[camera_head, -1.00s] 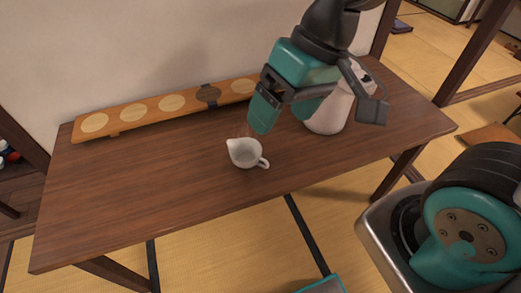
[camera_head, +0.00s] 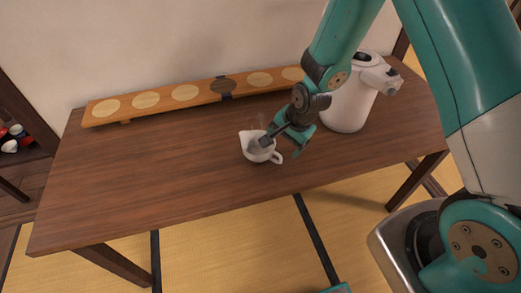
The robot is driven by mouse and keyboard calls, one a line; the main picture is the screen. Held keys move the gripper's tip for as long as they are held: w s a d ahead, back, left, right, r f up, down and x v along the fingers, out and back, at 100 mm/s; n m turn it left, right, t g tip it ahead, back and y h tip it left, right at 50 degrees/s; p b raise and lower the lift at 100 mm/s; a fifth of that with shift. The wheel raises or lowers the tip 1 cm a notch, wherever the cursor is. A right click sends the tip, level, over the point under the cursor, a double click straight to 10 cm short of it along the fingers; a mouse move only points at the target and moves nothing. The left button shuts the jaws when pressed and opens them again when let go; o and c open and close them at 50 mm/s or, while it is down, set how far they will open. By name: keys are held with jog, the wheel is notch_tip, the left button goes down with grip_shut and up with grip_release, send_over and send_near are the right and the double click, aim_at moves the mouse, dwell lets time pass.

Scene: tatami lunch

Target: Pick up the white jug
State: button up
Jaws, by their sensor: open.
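The small white jug (camera_head: 257,155) stands upright on the dark wooden table (camera_head: 160,180), near its middle. Its spout points left and its handle (camera_head: 277,157) is at the lower right. My gripper (camera_head: 281,146) is open and low over the jug's right side. One finger reaches over the jug's mouth and hides part of its rim. The other finger is to the right, beyond the handle. I cannot tell whether either finger touches the jug.
A white kettle (camera_head: 345,103) stands just right of my gripper. A long wooden board with round pale inlays (camera_head: 152,101) lies along the wall at the back. The left and front of the table are clear.

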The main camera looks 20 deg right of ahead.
aim_at(277, 154)
jog(key=p+x, duration=0.2)
jog(key=x, duration=0.7)
jog(key=shift+f, duration=0.3)
jog(key=c, duration=1.3)
